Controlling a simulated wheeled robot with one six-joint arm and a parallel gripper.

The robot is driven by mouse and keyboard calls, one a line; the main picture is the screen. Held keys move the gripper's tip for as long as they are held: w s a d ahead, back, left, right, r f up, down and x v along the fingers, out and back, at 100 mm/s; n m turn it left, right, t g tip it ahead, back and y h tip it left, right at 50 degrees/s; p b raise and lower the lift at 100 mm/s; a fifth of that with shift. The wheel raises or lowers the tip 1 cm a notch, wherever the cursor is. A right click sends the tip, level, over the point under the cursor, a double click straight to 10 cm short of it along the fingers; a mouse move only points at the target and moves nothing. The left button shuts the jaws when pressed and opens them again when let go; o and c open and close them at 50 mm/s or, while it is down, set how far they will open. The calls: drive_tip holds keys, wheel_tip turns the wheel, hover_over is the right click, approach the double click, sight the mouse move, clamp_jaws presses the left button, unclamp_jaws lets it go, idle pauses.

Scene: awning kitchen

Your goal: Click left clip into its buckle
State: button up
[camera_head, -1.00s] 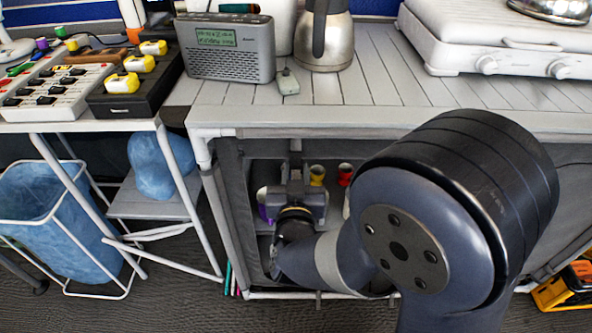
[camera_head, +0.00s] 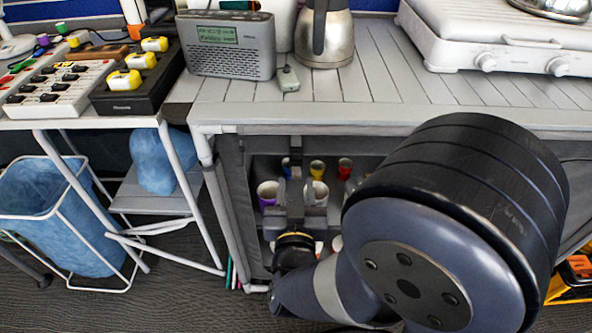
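My gripper (camera_head: 296,180) points away from me into the open front of the grey fabric cupboard (camera_head: 229,185) under the counter. It is seen from behind and is small and dark, so I cannot tell whether its fingers are open or shut, or whether they touch anything. I cannot make out the left clip or its buckle. My own arm covers the middle and right of the cupboard front.
Inside the cupboard stand a white and purple cup (camera_head: 267,193), a yellow cup (camera_head: 317,169) and a red cup (camera_head: 345,167). The counter (camera_head: 300,112) above carries a radio (camera_head: 231,45), a steel jug (camera_head: 323,36) and a white stove (camera_head: 500,50). A blue bin (camera_head: 60,210) stands left.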

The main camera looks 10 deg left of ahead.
sight(296, 178)
drive_tip(key=shift+v, duration=2.45)
drive_tip(key=shift+w, duration=0.2)
drive_tip(key=b+x, duration=0.1)
drive_tip(key=x, duration=0.9)
drive_tip(key=shift+w, duration=0.4)
drive_tip(key=shift+f+b, duration=0.25)
drive_tip(key=shift+b, duration=0.05)
